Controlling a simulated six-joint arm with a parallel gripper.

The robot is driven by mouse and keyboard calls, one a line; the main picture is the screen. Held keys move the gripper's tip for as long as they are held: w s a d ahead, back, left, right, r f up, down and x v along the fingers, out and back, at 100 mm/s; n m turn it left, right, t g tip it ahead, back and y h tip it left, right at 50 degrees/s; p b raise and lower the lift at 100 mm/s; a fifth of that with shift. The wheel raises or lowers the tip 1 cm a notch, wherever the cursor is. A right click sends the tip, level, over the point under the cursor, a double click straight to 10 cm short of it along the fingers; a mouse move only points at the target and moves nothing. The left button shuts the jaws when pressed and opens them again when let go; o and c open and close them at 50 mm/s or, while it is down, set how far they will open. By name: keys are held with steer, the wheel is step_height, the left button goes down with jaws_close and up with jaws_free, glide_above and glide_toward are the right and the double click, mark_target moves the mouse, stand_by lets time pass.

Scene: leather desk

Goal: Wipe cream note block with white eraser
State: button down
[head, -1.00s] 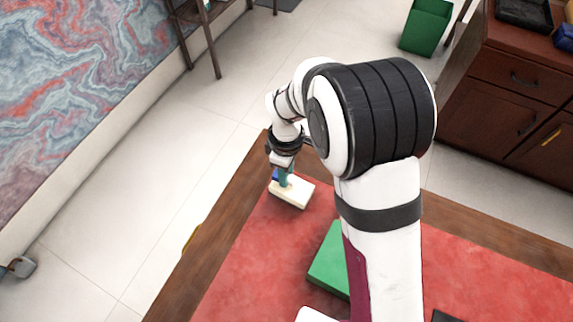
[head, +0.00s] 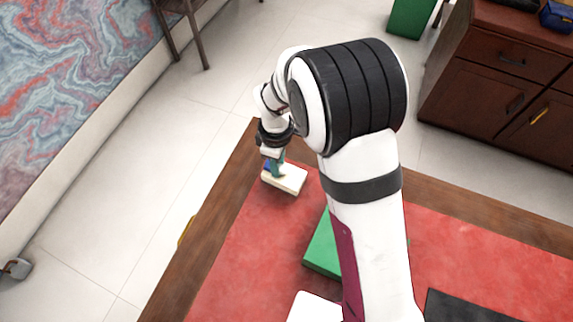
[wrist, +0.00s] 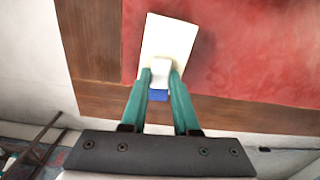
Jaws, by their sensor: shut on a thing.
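The cream note block (head: 290,180) lies on the red leather desk top near its far left corner. It also shows in the wrist view (wrist: 168,38), beyond my fingertips. My gripper (wrist: 160,75) has green fingers shut on the white eraser (wrist: 160,69), which has a blue sleeve (wrist: 158,95). The eraser's white end overlaps the near part of the block in the wrist view; whether it touches the block is hard to tell. In the head view my gripper (head: 276,171) is over the block's left part, and the eraser is mostly hidden by the fingers.
A green box-like thing (head: 322,250) lies on the desk, partly hidden behind my arm. A white thing (head: 315,308) and a dark flat thing (head: 465,306) lie near the front. The desk's wooden border (head: 212,222) runs close to the block. Red surface right of the block is clear.

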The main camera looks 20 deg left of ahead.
mark_target(293, 177)
steer(key=shift+r, duration=4.1)
steer(key=shift+f, duration=0.25)
steer(key=shift+d+f, duration=0.1)
steer(key=shift+f, duration=3.5)
steer(key=shift+s+d+f, duration=0.1)
steer(key=shift+d+f, duration=0.05)
steer(key=shift+d, duration=0.8)
steer(key=shift+s+d+f, duration=0.1)
steer(key=shift+d, duration=0.85)
steer(key=a, duration=0.4)
steer(key=shift+w, duration=0.2)
steer(key=shift+r, duration=4)
steer(key=shift+d, duration=0.2)
